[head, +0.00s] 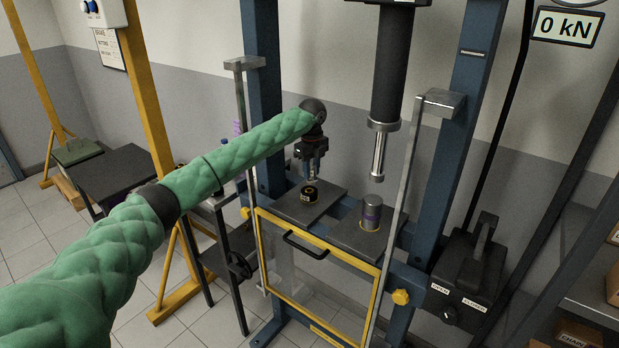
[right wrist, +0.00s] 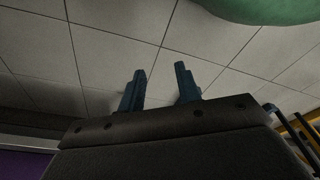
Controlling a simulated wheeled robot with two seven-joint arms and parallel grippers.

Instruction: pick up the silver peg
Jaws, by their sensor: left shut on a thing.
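My left gripper (head: 312,174) reaches in from the left in the head view and points down over the left press plate. It is shut on a small, thin thing, which I take to be the silver peg; the fingers hide most of it.
Blue press posts (head: 451,130), upright metal bars and a yellow-framed guard (head: 318,285) surround the plates.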

